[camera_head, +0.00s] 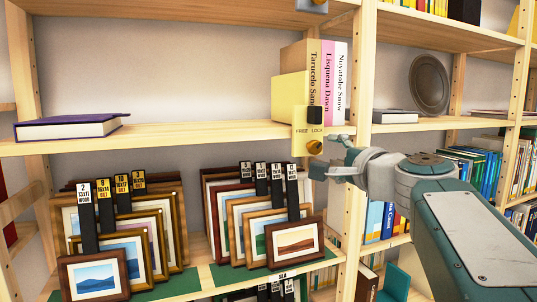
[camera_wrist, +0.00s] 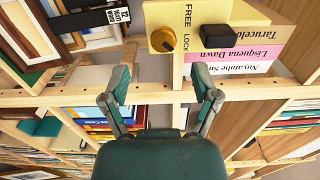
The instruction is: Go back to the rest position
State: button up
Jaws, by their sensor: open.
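My gripper (camera_head: 326,171) is in front of the wooden shelf post, just below and right of a yellow panel marked FREE and LOCK. In the wrist view, my gripper (camera_wrist: 160,92) has its two fingers apart with nothing between them. The yellow panel (camera_wrist: 214,42) shows beyond the fingertips there, with a brass knob (camera_wrist: 174,38) and a black block (camera_wrist: 230,36) on it. In the head view the brass knob (camera_head: 314,147) is close to the fingertips; I cannot tell whether they touch.
Framed prints (camera_head: 295,245) stand in rows with black label tabs on the lower shelf. A purple book (camera_head: 70,126) lies on the middle shelf, and upright books (camera_head: 327,85) stand behind the panel. A round grey plate (camera_head: 429,84) stands to the right. Wooden posts and shelf edges are close around my arm.

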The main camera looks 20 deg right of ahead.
jog(key=s+a+f+n+g+y, duration=0.2)
jog(key=a+f+n+g, duration=0.3)
jog(key=a+f, duration=0.45)
jog(key=s+a+f+n+g+h, duration=0.1)
jog(key=s+a+f+n+g, duration=0.1)
jog(key=s+f+n, duration=0.4)
jog(key=s+a+f+n+g+h, duration=0.1)
jog(key=s+a+f+n+g, duration=0.2)
jog(key=s+f, duration=0.7)
notch_tip(320, 180, down, 7)
jog(key=n+g, duration=0.2)
jog(key=n, duration=0.1)
jog(key=shift+s+f+n+h, duration=0.15)
jog(key=shift+n+h, duration=0.15)
jog(key=shift+n, duration=0.1)
